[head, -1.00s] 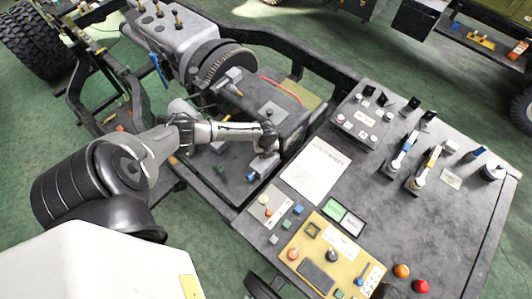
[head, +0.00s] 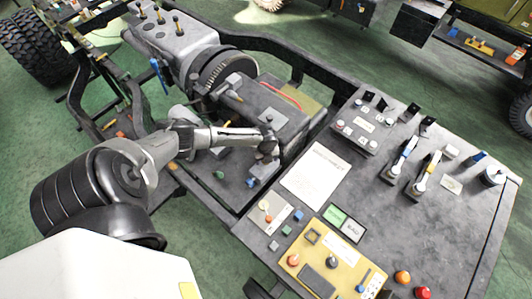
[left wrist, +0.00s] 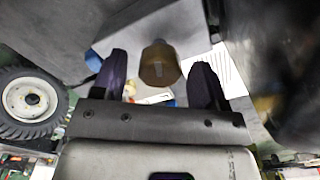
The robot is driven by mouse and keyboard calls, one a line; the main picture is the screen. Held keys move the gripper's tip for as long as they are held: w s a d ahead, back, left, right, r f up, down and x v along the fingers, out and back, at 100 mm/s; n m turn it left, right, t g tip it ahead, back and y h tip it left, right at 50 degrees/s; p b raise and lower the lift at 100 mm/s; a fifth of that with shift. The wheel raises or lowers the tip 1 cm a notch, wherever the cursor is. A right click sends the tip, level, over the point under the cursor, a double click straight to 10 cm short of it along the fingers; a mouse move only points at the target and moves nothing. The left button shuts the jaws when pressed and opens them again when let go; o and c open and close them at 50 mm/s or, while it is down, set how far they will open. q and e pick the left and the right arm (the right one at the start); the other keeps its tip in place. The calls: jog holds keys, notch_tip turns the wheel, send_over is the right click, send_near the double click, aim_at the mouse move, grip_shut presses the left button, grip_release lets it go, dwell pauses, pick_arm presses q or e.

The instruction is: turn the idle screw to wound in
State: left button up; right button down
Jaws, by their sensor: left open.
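The idle screw appears to be the brass-brown cylinder (left wrist: 160,66) in the left wrist view, with a small pale mark on its lower part. It stands between the two dark fingers of my left gripper (left wrist: 162,80), with a gap on either side. The fingers are apart and do not visibly touch it. In the head view my left gripper (head: 268,152) is at the side of the engine block, close above a small grey fitting with a blue end (head: 252,182). The screw is hidden there by the gripper. My right gripper is not in view.
The grey engine block (head: 262,108) and chassis frame (head: 290,46) are close around the gripper. To the right, a dark bench (head: 400,225) carries a paper sheet (head: 314,177), a yellow control panel (head: 333,262), levers and buttons.

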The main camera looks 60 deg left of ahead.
pick_arm(q)
notch_tip(320, 180, up, 14)
jog(key=shift+f+p, duration=0.2)
jog(key=shift+p, duration=0.1)
dwell(0.3)
dwell(0.5)
